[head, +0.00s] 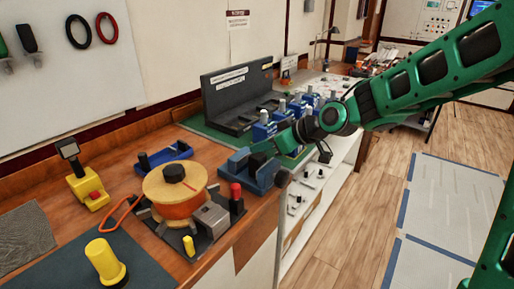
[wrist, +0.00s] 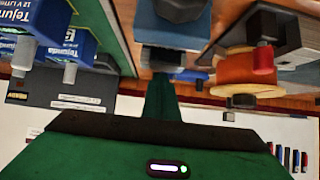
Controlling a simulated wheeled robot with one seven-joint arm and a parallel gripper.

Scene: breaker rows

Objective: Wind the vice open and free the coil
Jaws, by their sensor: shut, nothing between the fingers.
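The coil (head: 180,205) is an orange winding between pale wooden discs, with a black knob on top. It stands on a dark base beside a grey block (head: 210,219); I cannot tell whether that block touches it. A blue vice-like block (head: 262,182) with dark upper parts sits at the bench edge, right of the coil. My gripper (head: 270,149) is at this blue block, shut and empty; contact is unclear. In the wrist view my gripper (wrist: 163,92) points at the blue block (wrist: 172,30), and the coil (wrist: 238,72) shows at the right, partly hidden.
A red-topped black post (head: 236,196) stands between coil and blue block. Blue batteries (head: 264,130) line the bench behind my gripper. A blue tray (head: 163,157), yellow-based device (head: 88,187) and yellow cylinder (head: 105,264) are left.

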